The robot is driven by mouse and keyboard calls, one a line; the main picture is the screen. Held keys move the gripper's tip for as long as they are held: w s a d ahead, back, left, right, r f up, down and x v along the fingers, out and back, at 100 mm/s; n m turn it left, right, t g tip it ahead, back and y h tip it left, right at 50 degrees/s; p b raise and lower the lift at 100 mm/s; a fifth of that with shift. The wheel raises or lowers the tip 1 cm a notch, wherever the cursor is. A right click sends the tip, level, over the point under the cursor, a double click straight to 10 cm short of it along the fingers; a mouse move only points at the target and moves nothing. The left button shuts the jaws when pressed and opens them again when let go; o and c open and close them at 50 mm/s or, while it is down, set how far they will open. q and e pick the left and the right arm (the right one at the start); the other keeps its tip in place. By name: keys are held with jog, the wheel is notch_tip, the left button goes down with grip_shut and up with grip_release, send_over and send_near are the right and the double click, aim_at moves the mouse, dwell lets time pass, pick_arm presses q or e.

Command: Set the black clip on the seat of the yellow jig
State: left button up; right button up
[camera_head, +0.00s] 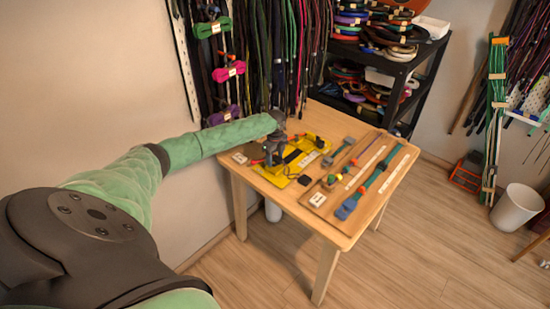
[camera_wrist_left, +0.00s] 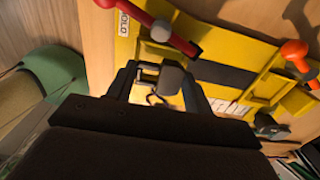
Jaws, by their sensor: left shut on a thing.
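The yellow jig (camera_head: 298,158) lies on the wooden table, with a black band across its middle. It fills much of the left wrist view (camera_wrist_left: 222,47). My left gripper (camera_head: 275,158) is over the jig's left part, pointing down. In the left wrist view its two fingers (camera_wrist_left: 163,78) are shut on a small dark piece that looks like the black clip (camera_wrist_left: 172,79). The clip shows against the yellow surface; whether it touches the jig I cannot tell. The fingers and palm hide part of the jig. My right gripper is not in view.
A red-handled lever (camera_wrist_left: 150,18) and an orange knob (camera_wrist_left: 294,51) stand up from the jig near the fingers. A wooden board (camera_head: 352,178) with cords lies right of the jig. A dark shelf (camera_head: 405,85) and hanging cords stand behind the table.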

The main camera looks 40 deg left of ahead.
pick_arm(q)
jog(key=shift+f, duration=0.4)
jog(key=shift+f+b, duration=0.35)
dwell(0.5)
dwell(0.3)
jog(key=shift+f, duration=0.2)
dwell(0.5)
jog(key=o, duration=0.9)
jog(key=shift+o, duration=0.7)
